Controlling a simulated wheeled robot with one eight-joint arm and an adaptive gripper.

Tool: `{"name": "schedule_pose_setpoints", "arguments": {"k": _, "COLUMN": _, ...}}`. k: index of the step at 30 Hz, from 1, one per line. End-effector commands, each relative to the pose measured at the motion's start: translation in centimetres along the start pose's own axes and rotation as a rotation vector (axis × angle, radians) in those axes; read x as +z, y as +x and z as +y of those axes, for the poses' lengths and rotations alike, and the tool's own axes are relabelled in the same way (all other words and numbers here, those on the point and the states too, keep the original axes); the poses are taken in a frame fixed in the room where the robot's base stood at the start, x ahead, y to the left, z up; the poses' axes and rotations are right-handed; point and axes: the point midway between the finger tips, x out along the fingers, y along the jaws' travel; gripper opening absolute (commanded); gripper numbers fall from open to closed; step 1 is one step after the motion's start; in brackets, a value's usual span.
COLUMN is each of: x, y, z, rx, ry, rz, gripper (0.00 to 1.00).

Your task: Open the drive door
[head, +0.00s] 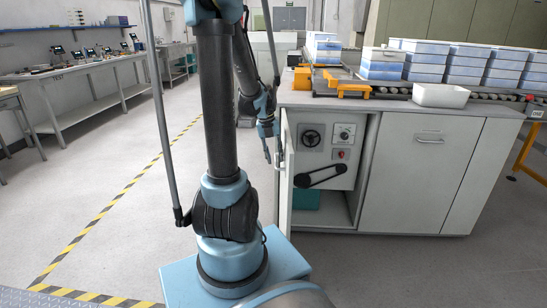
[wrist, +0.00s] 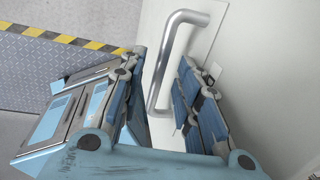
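The drive door (head: 285,192) stands swung out at the left front of the grey cabinet, seen nearly edge-on in the head view. The compartment behind it is exposed, with a handwheel (head: 311,138) and a black belt drive (head: 320,176). In the wrist view the door's pale face (wrist: 262,60) fills the right side, and its metal bar handle (wrist: 163,68) runs between my fingers. My gripper (wrist: 165,72) is open around the handle, with gaps visible on both sides. In the head view my gripper (head: 273,153) is beside the door's outer side.
A closed cabinet door (head: 420,180) is to the right of the opening. A conveyor with blue-and-white boxes (head: 381,63) and a white bin (head: 440,95) is on top. Open floor (head: 130,215) with yellow-black striped tape lies to the left. A workbench (head: 90,80) stands further back.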

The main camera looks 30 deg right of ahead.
Motion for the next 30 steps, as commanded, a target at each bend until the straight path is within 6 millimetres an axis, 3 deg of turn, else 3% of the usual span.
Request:
{"name": "schedule_pose_setpoints", "arguments": {"k": 21, "x": 0.1, "y": -9.7, "z": 0.0, "rx": 0.001, "ry": -0.003, "rz": 0.0, "gripper": 0.31}}
{"name": "schedule_pose_setpoints", "arguments": {"k": 30, "x": 0.1, "y": -11.4, "z": -0.1, "rx": 0.003, "ry": -0.007, "rz": 0.0, "gripper": 0.31}}
